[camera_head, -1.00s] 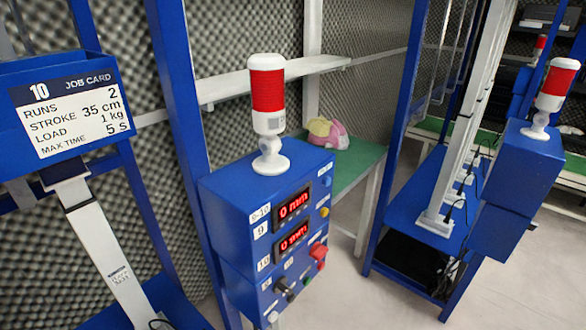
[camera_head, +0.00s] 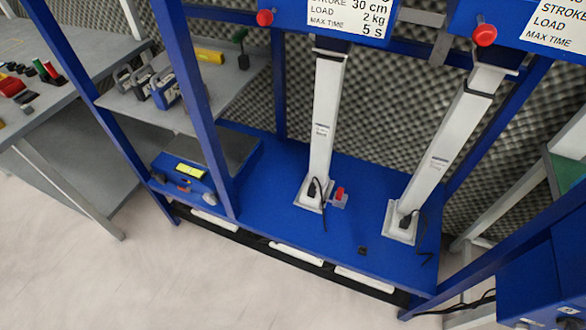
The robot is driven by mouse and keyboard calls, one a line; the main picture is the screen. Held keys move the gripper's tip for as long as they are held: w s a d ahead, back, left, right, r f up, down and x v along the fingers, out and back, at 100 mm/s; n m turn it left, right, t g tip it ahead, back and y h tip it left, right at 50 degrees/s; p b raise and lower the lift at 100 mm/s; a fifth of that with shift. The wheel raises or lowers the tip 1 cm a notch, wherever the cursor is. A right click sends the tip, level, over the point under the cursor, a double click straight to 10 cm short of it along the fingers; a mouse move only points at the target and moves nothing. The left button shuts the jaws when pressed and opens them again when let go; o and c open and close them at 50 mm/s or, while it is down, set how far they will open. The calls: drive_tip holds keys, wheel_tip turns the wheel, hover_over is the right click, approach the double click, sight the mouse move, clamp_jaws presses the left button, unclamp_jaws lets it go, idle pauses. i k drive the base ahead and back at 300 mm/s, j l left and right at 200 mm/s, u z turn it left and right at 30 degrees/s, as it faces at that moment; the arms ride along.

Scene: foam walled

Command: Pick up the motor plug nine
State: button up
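Two white motor columns stand on a blue platform (camera_head: 270,200). The left column (camera_head: 324,120) has a black plug (camera_head: 313,188) with a cable at its foot. The right column (camera_head: 445,150) has a black plug (camera_head: 406,220) with a cable at its foot. A small dark piece (camera_head: 362,251) lies loose on the platform between the columns; it is too small to identify. A red and grey connector (camera_head: 340,196) sits beside the left column's foot. No number nine can be read, so I cannot tell which plug is nine. My gripper is not in view.
Blue uprights (camera_head: 180,90) frame the platform. A grey shelf (camera_head: 140,108) holds weights with handles. A blue box with a yellow top (camera_head: 188,172) sits at the platform's left. A blue control box (camera_head: 545,265) stands lower right. The floor (camera_head: 90,270) in front is clear.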

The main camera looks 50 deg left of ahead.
sight(313, 188)
drive_tip(key=u, duration=1.15)
